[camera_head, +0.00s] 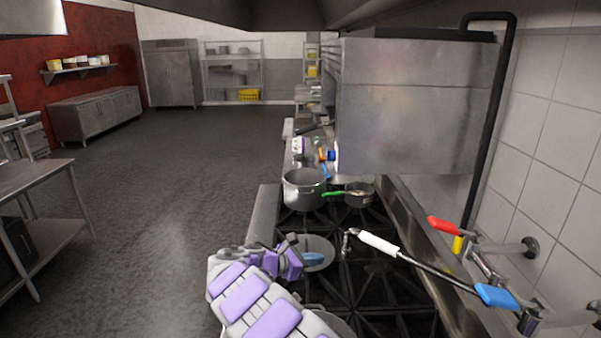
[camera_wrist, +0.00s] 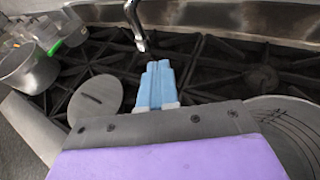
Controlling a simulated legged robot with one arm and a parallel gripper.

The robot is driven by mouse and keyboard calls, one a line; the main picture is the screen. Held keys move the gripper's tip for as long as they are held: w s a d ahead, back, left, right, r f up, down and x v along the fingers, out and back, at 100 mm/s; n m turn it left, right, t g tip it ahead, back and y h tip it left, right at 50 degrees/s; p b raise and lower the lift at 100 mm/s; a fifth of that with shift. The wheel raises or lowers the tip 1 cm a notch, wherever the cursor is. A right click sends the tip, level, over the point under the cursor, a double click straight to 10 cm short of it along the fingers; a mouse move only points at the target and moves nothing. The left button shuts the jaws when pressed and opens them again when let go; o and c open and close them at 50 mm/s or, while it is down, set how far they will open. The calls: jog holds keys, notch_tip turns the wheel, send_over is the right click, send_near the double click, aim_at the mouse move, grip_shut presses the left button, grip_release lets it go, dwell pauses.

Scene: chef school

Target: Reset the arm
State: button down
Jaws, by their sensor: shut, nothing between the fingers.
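My arm reaches in from the bottom of the head view, in grey with purple pads. My gripper (camera_head: 313,259) has light blue fingers and hangs over the stove (camera_head: 370,264). In the wrist view my gripper (camera_wrist: 156,82) points forward with its two blue fingers pressed together and nothing between them. The end of a metal faucet spout (camera_wrist: 139,38) shows just beyond the fingertips. Whether the fingers touch the stove grates cannot be told.
A large pot (camera_head: 304,190) and a small pan (camera_head: 359,195) stand on the far burners. A round lid (camera_wrist: 95,99) lies left of the fingers. A faucet with a white sleeve (camera_head: 379,243) juts from the right wall. A metal hood box (camera_head: 415,105) overhangs the back. Open floor (camera_head: 180,190) lies left.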

jog(key=s+d+r+m+g+b, duration=0.1)
jog(key=s+d+r+m+g, duration=0.3)
jog(key=d, duration=0.3)
jog(key=s+d+r+m+g+b, duration=0.1)
jog(key=s+d+r+m, duration=0.1)
jog(key=s+d+m, duration=0.35)
jog(key=s+d+m+g+y+b, duration=0.1)
jog(key=s+d+m, duration=0.1)
jog(key=s+d, duration=0.35)
jog(key=s+d+m+g+y, duration=0.2)
jog(key=s+d, duration=0.1)
jog(key=s, duration=0.5)
jog(key=s+a+f+m+y+b, duration=0.1)
jog(key=s+a+f+m+y, duration=0.2)
jog(key=s, duration=0.7)
jog(key=s+a+f+m+y+b, duration=0.1)
jog(key=s+a+f+m+y, duration=0.2)
jog(key=s, duration=0.7)
jog(key=s+a+f+m+g+y+b, duration=0.1)
jog(key=s+a+f+m+y, duration=0.2)
jog(key=s, duration=0.7)
jog(key=shift+a+f+m+b, duration=0.2)
jog(key=shift+a+m+b, duration=0.15)
jog(key=shift+a, duration=0.9)
